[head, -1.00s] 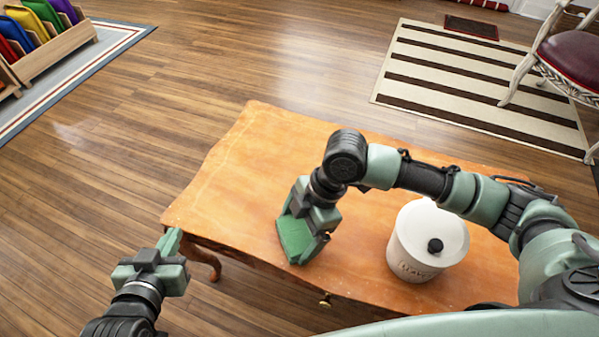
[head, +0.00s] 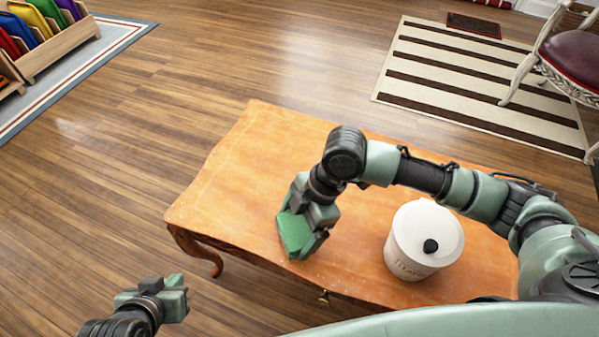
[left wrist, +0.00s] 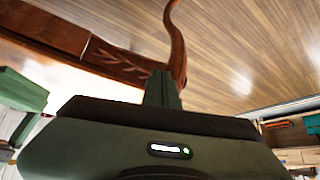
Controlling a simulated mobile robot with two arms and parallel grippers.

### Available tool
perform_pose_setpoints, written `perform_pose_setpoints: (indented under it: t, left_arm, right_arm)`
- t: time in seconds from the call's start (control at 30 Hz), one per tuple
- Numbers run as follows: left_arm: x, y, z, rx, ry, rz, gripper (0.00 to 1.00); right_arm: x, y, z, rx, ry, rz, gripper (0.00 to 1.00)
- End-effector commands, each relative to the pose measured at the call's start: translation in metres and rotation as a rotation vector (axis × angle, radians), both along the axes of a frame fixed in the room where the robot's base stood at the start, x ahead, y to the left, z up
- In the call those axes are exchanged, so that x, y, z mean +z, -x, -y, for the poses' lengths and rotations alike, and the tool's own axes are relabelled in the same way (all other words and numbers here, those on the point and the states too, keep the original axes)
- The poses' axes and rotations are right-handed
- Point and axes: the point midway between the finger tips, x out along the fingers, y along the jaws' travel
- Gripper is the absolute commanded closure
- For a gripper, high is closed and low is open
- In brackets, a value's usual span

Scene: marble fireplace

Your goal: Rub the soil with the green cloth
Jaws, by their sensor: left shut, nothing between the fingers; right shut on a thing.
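The green cloth (head: 292,236) is a small flat block shape at the front middle of the orange-brown wooden table (head: 235,190). My right gripper (head: 305,238) is shut on it and holds it low at the tabletop; I cannot tell whether its whole underside touches. I cannot make out a clear patch of soil; the cloth and gripper may hide it. My left gripper (head: 181,292) is shut and empty, off the table near its front left corner. Its closed fingers show in the left wrist view (left wrist: 163,88), with the table's carved edge and leg (left wrist: 176,40) beyond.
A white lidded canister (head: 424,240) with a black knob stands on the table to the right of the cloth, below my right arm. The table's left and far parts are clear. A striped rug (head: 470,80) and a chair (head: 575,55) are beyond.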

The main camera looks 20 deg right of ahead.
Motion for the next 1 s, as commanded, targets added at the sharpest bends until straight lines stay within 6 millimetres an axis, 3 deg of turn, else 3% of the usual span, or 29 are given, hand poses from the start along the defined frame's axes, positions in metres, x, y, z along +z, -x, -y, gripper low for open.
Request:
perform_pose_setpoints:
  t: [0.83,1.0]
  left_arm:
    - [-0.006,0.072,-0.022,0.027,-0.068,-0.329,1.0]
    - [-0.022,0.066,-0.021,0.025,-0.068,-0.336,1.0]
  right_arm:
    - [0.024,0.0,-0.003,-0.009,0.0,0.0,0.42]
    - [0.028,0.0,-0.003,-0.01,0.0,-0.001,0.42]
